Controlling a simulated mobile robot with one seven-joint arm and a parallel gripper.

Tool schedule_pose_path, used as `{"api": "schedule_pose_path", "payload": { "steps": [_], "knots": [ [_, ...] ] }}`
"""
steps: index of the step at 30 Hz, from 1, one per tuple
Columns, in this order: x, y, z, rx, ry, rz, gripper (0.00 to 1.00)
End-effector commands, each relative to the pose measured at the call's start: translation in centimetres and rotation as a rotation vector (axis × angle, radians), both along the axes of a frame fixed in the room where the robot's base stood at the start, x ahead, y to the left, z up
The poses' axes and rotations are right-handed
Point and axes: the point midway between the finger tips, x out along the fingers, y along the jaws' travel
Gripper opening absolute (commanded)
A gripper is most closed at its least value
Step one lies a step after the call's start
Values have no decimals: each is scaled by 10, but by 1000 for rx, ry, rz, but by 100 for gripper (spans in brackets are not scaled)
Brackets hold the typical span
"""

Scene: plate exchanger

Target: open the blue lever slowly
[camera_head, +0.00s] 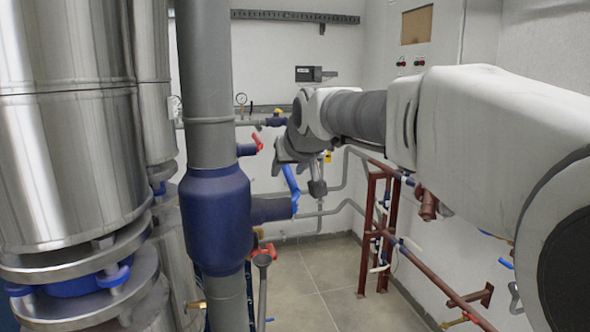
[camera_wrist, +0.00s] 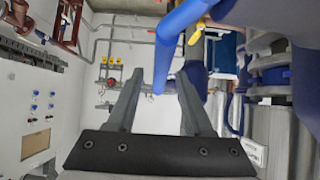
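The blue lever (camera_head: 291,184) slants down from below my gripper to the blue valve stub on the large vertical pipe. In the wrist view the lever (camera_wrist: 170,42) comes in from the top, and its free end lies between the two fingers. My gripper (camera_head: 301,172) is at the lever's upper end, its fingers pointing down. In the wrist view my gripper (camera_wrist: 159,84) is open, with a finger on each side of the lever's end and visible gaps. I cannot tell whether either finger touches it.
The thick grey pipe with a blue valve body (camera_head: 216,218) stands left of the lever. A red lever (camera_head: 257,141) is above it. A steel tank (camera_head: 65,130) fills the left side. A brown pipe frame (camera_head: 377,230) stands right. The floor between is clear.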

Motion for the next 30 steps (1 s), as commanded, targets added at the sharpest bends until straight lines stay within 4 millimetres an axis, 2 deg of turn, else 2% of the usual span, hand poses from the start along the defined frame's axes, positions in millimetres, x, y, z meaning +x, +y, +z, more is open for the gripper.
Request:
{"api": "schedule_pose_path", "payload": {
  "steps": [6, 11, 24, 30],
  "knots": [
    [-2, -1, 0, -1, 2, 0, 51],
    [-15, -4, 10, 1, 0, 1, 51],
    [-95, -28, 72, 2, -3, -1, 51],
    [-122, -35, 94, 1, -2, 0, 51]
  ]
}}
